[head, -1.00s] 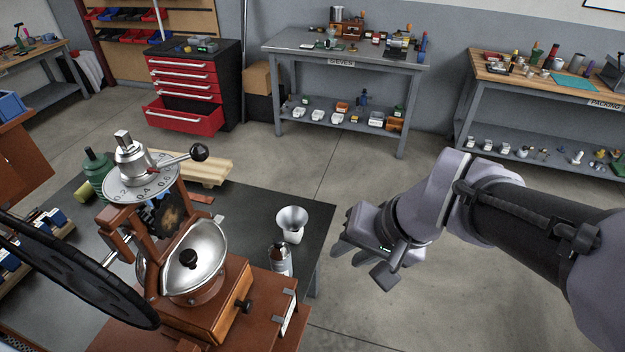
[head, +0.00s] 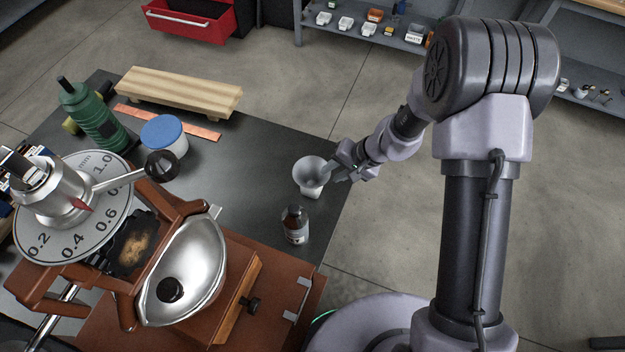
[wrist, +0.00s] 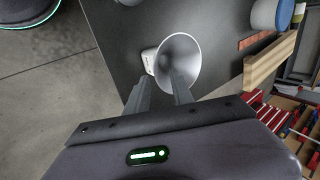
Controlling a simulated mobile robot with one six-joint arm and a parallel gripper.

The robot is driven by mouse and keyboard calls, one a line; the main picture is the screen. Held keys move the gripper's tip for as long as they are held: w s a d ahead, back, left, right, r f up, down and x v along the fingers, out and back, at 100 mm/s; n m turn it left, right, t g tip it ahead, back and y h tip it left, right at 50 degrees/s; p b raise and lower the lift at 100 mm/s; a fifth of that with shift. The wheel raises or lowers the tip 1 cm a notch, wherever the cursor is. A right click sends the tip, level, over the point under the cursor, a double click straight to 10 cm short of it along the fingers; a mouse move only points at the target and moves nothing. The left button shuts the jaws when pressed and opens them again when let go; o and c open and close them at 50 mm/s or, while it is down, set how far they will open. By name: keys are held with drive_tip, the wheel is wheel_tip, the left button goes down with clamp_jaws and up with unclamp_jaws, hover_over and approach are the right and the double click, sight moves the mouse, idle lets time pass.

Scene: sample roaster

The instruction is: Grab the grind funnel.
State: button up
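The grind funnel (head: 311,172) is a grey-white cone with a wide mouth, at the right edge of the dark bench. My gripper (head: 340,171) is at the funnel's right side in the head view. Its two fingers (wrist: 161,82) are apart, with nothing clearly held between them. The right finger overlaps the funnel's rim in the wrist view; I cannot tell whether they touch.
A brown bottle (head: 295,224) stands close in front of the funnel. Open floor lies to the right.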

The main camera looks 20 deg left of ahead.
sight(325, 177)
drive_tip(key=b+x, duration=0.2)
drive_tip(key=x, duration=0.3)
drive_tip(key=shift+f, duration=0.3)
drive_tip(key=shift+r, duration=0.1)
clamp_jaws()
idle(0.9)
